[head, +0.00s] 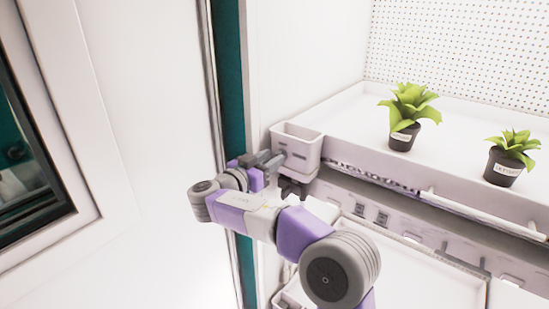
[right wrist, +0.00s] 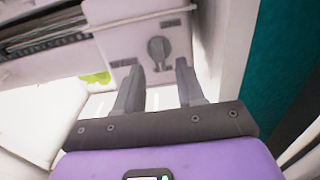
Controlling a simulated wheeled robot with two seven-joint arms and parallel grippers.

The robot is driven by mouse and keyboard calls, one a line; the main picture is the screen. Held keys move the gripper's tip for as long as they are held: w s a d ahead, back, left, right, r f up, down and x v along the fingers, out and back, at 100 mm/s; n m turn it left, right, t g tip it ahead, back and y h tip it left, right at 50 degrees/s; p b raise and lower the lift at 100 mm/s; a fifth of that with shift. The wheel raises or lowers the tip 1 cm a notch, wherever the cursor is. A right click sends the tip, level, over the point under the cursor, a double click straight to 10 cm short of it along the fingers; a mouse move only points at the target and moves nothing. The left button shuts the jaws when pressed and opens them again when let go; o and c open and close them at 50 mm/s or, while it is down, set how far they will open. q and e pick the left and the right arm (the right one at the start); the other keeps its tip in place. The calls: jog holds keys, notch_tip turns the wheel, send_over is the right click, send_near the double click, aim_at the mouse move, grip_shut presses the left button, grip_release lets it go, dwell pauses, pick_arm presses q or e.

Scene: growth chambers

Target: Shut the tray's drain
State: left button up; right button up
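The tray (head: 345,125) is a white shelf tray with a pale box (head: 298,133) at its front left corner. In the right wrist view, the box's front face (right wrist: 125,40) carries a grey drain knob (right wrist: 160,53), its grip roughly upright in the picture, with small dark labels too blurred to read. My right gripper (head: 272,160) is at the box front. In the right wrist view its two fingers (right wrist: 159,70) are apart, with the knob ahead between their tips and nothing held. Whether they touch the knob I cannot tell. My left gripper is out of view.
Two potted plants (head: 401,138) (head: 502,167) stand on the tray. A lower white shelf (head: 425,270) lies below it. A white door with a dark window (head: 30,160) fills the left, and a teal door-frame strip (head: 230,90) stands close to my right arm.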

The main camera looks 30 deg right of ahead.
jog(key=shift+x, duration=1.25)
jog(key=c, duration=0.7)
